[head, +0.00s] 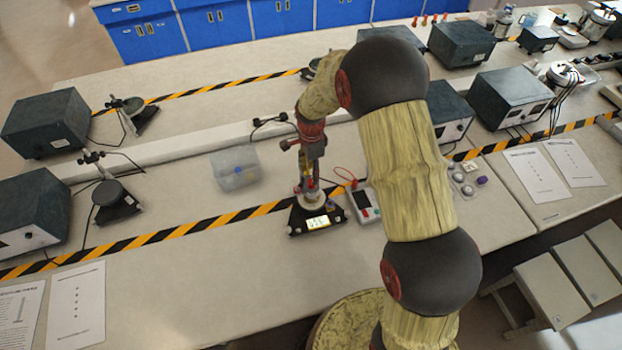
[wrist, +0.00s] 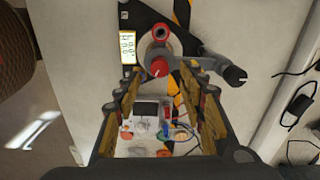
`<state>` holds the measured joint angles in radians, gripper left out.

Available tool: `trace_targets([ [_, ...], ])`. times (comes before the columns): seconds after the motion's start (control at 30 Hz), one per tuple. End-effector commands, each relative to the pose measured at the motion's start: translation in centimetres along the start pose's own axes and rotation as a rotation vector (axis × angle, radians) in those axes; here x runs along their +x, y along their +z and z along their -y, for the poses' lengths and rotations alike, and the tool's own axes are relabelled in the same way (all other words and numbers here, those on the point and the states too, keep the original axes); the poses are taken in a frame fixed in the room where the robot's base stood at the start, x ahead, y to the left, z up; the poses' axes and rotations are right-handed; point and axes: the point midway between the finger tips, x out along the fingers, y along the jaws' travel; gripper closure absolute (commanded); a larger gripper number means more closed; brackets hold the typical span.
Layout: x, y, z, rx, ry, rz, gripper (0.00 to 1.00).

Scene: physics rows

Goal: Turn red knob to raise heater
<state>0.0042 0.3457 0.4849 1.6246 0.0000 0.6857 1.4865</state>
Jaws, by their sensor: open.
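A dark stand with a lit display (head: 318,222) sits on the bench, with my arm coming down over it. In the wrist view its display (wrist: 128,45) is at the upper left. A red knob (wrist: 160,69) tops a grey round part of the stand, and a second red-ringed round part (wrist: 161,33) is just beyond it. A dark side arm with a round end (wrist: 235,76) points right. My gripper (wrist: 157,80) is open, its fingers on either side below the red knob in the picture. I see nothing between the fingertips; whether they touch the stand I cannot tell.
A meter with a red lead (head: 366,204) stands close right of the stand; it also shows between the fingers in the wrist view (wrist: 147,125). A clear box (head: 234,170) is to the left. Dark power units (head: 45,122) and papers (head: 538,172) lie further out.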

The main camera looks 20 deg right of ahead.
Motion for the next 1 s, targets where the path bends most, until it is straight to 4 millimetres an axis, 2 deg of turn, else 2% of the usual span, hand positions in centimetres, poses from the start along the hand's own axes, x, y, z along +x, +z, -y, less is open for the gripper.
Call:
trace_targets([
  [0.1, 2.0, 0.0, -0.1, -0.001, 0.004, 0.0, 0.6],
  [0.33, 4.4, 0.0, 0.0, -0.002, 0.002, 0.0, 0.6],
  [0.67, 4.8, 0.0, 0.0, -0.002, 0.0, 0.0, 0.6],
  [1.0, 4.8, 0.0, 0.0, -0.002, 0.001, 0.0, 0.78],
])
